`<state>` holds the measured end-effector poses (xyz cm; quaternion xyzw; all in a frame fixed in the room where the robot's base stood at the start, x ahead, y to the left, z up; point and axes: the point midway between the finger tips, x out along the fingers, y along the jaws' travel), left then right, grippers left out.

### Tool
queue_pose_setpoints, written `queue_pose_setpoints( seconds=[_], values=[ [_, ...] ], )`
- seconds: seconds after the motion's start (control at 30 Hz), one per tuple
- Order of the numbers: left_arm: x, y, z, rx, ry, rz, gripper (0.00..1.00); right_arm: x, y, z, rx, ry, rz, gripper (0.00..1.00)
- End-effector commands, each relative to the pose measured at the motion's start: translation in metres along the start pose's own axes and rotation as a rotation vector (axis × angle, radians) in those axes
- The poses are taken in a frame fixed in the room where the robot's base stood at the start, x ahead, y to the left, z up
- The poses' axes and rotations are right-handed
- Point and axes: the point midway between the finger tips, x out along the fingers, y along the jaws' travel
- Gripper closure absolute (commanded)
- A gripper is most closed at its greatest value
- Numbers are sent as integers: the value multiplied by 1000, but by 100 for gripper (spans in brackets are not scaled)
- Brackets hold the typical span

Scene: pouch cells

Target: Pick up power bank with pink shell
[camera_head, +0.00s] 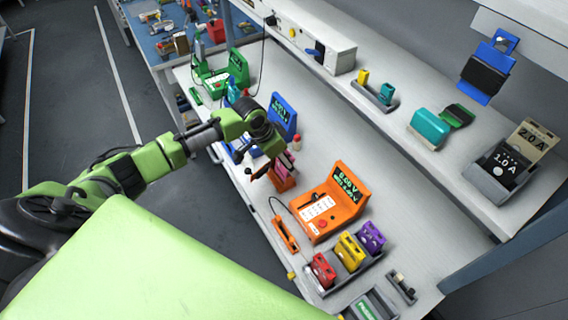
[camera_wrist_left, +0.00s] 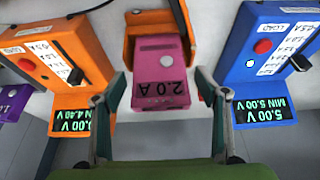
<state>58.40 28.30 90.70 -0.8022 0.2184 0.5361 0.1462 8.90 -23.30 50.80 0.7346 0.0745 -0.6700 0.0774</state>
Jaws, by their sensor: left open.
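The pink-shelled power bank (camera_wrist_left: 160,62), marked 2.0 A, stands in the middle of the left wrist view. It sits at an orange holder (camera_wrist_left: 141,20). In the head view the pink power bank (camera_head: 286,165) is partly hidden behind my left gripper (camera_head: 270,160). My left gripper is open, and its fingers (camera_wrist_left: 163,92) stand apart on either side of the pink power bank in the wrist view. I cannot tell whether either finger touches it. My right gripper is not in view.
An orange load tester (camera_head: 332,202) and a blue tester (camera_head: 283,115) stand on either side. Red (camera_head: 322,271), yellow (camera_head: 350,251) and purple (camera_head: 371,236) power banks sit in a rack nearby. A green tester (camera_head: 237,68) is at the far end.

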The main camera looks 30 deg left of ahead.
Motion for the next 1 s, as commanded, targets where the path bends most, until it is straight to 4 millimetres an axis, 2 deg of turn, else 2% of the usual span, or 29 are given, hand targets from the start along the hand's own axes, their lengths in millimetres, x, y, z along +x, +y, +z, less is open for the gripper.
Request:
queue_pose_setpoints(
  seconds=[0.03, 0.07, 0.2, 0.67, 0.87, 1.0],
  values=[
    [0, 0, 0, 0, 0, 0, 33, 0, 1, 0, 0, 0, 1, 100],
    [0, 0, 0, 0, 0, 0, 39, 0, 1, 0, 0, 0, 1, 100],
    [0, 0, 0, 0, 0, 0, 75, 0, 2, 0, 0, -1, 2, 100],
    [-5, -1, -3, 2, 4, -1, 76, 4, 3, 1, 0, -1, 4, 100],
    [-24, -1, -12, 2, 7, -2, 76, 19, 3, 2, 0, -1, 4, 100],
    [-51, -7, -4, 1, 2, -4, 76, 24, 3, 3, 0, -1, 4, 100]
  ],
)
